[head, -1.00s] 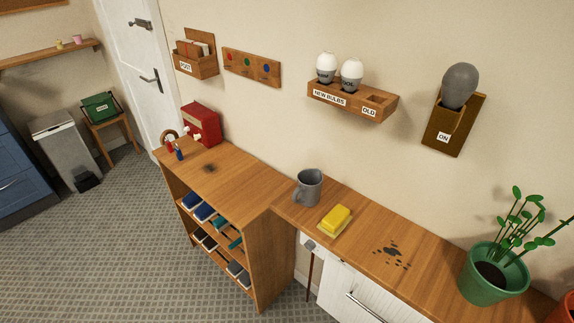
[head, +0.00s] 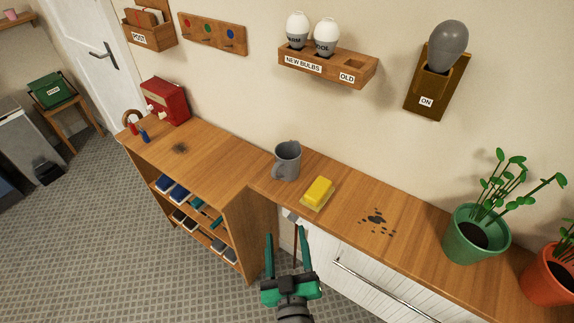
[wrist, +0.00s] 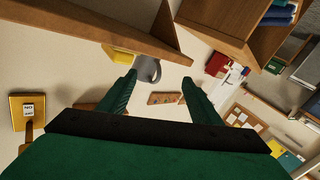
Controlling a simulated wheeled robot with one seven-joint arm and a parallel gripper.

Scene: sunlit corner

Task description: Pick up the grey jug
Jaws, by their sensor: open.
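The grey jug (head: 287,161) stands upright on the wooden counter (head: 345,205), near the wall, with its handle toward the lower left. My green gripper (head: 287,242) is open and empty, in front of the counter edge and apart from the jug. In the wrist view the jug (wrist: 148,70) shows beyond the left finger of my gripper (wrist: 157,88), partly hidden by it. That view is turned, with the counter near the top.
Dark spots (head: 377,221) mark the counter farther right, before a green plant pot (head: 476,235). A bulb shelf (head: 328,66) hangs above. A red box (head: 166,101) stands at left.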

